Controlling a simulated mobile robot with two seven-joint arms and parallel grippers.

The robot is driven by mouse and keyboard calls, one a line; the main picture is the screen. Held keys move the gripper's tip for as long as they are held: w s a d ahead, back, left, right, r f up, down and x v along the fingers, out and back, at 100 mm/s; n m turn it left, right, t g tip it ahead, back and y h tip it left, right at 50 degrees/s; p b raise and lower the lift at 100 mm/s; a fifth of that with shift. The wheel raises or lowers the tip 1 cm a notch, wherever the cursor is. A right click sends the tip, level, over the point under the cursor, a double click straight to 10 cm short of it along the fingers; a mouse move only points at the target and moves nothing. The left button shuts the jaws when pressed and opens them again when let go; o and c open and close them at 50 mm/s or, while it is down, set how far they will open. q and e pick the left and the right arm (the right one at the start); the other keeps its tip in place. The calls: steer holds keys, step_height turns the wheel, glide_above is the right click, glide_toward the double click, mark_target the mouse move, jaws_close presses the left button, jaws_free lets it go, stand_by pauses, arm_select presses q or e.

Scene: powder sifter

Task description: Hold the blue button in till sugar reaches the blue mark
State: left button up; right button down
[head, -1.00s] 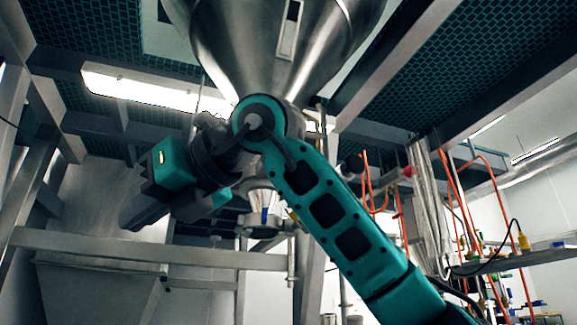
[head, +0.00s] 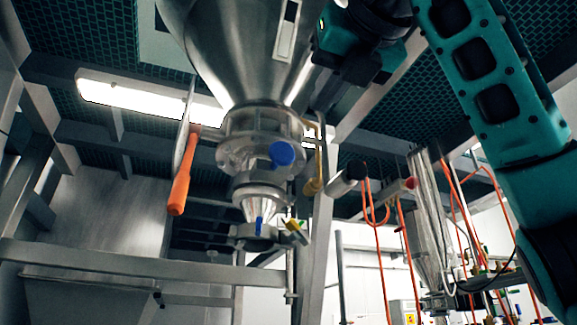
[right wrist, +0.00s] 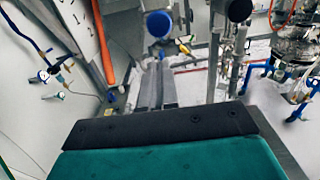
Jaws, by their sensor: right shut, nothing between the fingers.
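The blue button (head: 282,153) is a round knob on the front of the metal sifter body (head: 240,160), below the steel hopper (head: 235,50). It also shows in the right wrist view (right wrist: 158,24), just beyond the fingertips. My right gripper (head: 325,98) is up and to the right of the button in the head view, apart from it. Its fingers (right wrist: 156,85) are shut and empty. A small blue strip (head: 259,225) shows on the lower outlet; I cannot tell whether it is the blue mark. No sugar is visible. My left gripper is not in view.
An orange-handled tool (head: 180,185) hangs left of the sifter. A black-ended cylinder (head: 348,176) sticks out to its right. A grey beam (head: 130,262) crosses below. Orange hoses (head: 385,230) hang farther right.

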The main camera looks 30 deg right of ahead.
mark_target(283, 158)
arm_select(q)
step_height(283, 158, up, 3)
steer(key=p, duration=0.3)
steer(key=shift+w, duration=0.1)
arm_select(e)
steer(key=x, duration=1.4)
steer(key=shift+w+a, duration=0.1)
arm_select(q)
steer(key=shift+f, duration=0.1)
